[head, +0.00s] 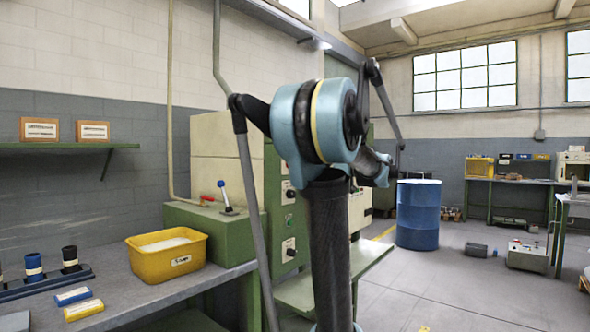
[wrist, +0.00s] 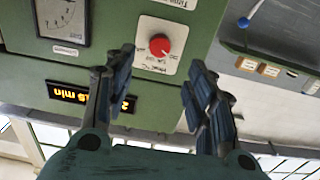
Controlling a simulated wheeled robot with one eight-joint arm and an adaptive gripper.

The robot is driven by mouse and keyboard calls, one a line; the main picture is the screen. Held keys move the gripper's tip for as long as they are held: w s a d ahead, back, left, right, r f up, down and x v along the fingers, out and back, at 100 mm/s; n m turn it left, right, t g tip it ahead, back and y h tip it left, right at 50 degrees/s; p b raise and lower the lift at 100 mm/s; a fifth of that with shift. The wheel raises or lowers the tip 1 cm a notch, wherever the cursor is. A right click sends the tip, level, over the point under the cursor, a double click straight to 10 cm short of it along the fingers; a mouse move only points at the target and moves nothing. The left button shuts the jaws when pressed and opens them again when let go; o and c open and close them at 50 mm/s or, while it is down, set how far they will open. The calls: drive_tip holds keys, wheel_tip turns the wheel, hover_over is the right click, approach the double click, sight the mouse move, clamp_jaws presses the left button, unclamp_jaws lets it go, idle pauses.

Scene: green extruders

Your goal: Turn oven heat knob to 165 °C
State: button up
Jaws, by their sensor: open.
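The wrist view is upside down. Nothing is between the fingers; I cannot tell how far the tips are from the panel.
A square gauge (wrist: 62,17) and a lit orange display (wrist: 82,95) are near the knob. In the head view the green machine (head: 273,200) stands behind my arm, beside a bench with a yellow bin (head: 167,258). A blue drum (head: 418,214) stands on open floor at right.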

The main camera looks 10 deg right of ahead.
drive_tip(key=x, duration=1)
drive_tip(key=shift+w+a, duration=0.2)
drive_tip(key=shift+a, duration=0.1)
drive_tip(key=c, duration=1.1)
